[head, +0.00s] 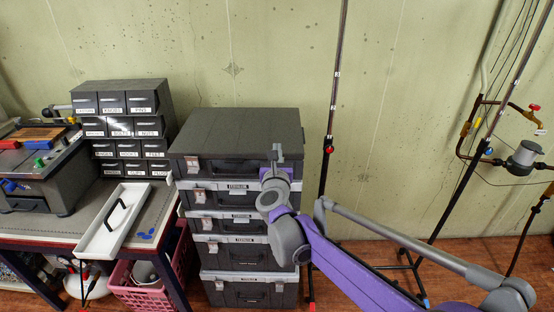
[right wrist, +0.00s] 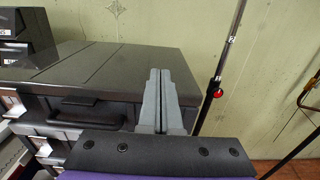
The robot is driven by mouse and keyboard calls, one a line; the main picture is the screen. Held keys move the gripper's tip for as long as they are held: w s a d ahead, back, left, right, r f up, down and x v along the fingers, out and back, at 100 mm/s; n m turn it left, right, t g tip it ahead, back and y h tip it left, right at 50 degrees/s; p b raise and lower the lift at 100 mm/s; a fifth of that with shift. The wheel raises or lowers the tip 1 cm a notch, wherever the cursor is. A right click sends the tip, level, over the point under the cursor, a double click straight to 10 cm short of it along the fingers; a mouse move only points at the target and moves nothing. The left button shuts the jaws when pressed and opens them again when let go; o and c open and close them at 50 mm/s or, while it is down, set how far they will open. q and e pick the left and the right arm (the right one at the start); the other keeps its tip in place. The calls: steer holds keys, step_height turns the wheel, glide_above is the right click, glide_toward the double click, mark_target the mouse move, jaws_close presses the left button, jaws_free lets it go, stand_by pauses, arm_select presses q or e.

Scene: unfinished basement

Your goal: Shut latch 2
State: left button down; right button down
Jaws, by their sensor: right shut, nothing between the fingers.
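A stack of several dark grey cases stands against the wall, the top case (head: 235,132) with its lid down. Metal latches show down the left of its front: the top latch (head: 193,167), one below it (head: 199,196) and more lower down. I cannot read which is latch 2, nor tell each latch's position. My right gripper (head: 277,150) is shut and empty, pointing up in front of the top case's right part. My right arm hides the right side of the fronts. In the right wrist view the shut fingers (right wrist: 159,74) stand before the top case (right wrist: 95,65). My left gripper is not in view.
A workbench at left holds a labelled drawer cabinet (head: 122,120), a white tray (head: 112,222) and a dark grey box (head: 45,180). A pink crate (head: 145,298) sits below. A thin upright stand (head: 331,110) with a red knob is close right of the stack.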

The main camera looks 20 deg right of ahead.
step_height(320, 180, down, 7)
steer(key=b, duration=0.3)
stand_by(1.0)
steer(key=v, duration=0.5)
stand_by(0.8)
stand_by(0.5)
